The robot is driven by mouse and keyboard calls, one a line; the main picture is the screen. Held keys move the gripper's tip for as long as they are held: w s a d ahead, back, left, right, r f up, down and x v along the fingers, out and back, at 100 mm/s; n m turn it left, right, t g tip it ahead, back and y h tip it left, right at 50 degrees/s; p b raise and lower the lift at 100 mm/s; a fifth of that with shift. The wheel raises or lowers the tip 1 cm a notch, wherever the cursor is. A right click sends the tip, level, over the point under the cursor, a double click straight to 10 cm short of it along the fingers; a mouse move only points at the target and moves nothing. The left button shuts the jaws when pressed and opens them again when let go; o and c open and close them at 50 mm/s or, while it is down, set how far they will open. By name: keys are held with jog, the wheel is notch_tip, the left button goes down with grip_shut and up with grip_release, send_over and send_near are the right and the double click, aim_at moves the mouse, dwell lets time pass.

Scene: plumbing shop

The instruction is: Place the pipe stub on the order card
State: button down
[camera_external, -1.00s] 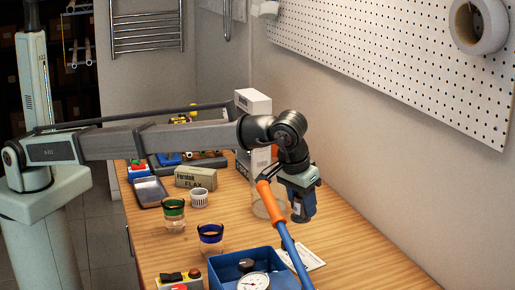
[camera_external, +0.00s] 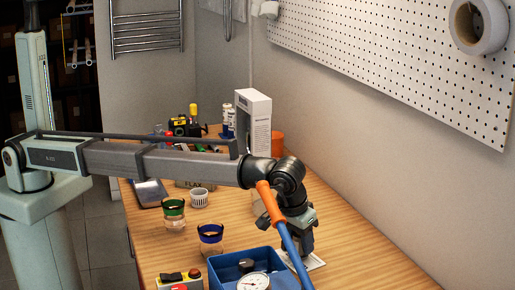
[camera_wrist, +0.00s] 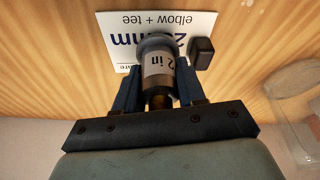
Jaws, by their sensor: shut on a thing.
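The pipe stub (camera_wrist: 157,64) is a grey cylinder with a white label reading "2 in". My gripper (camera_wrist: 158,88) is shut on it, with one dark blue finger on each side. The white order card (camera_wrist: 118,24), with "elbow + tee" print, lies under the stub's far end and is partly covered by it. I cannot tell whether the stub touches the card. In the external view my gripper (camera_external: 300,242) points down over the card (camera_external: 317,262), partly behind an orange-handled tool; the stub is not clearly visible there.
The orange-handled tool (camera_external: 270,203) leans from a blue bin (camera_external: 232,265) holding a gauge. The right of the bench (camera_external: 370,265) is clear.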

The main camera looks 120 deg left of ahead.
jog(key=shift+f, duration=0.2)
jog(key=shift+f, duration=0.1)
jog(key=c, duration=0.9)
grip_release()
jog(key=shift+f, duration=0.1)
jog(key=v, duration=1.2)
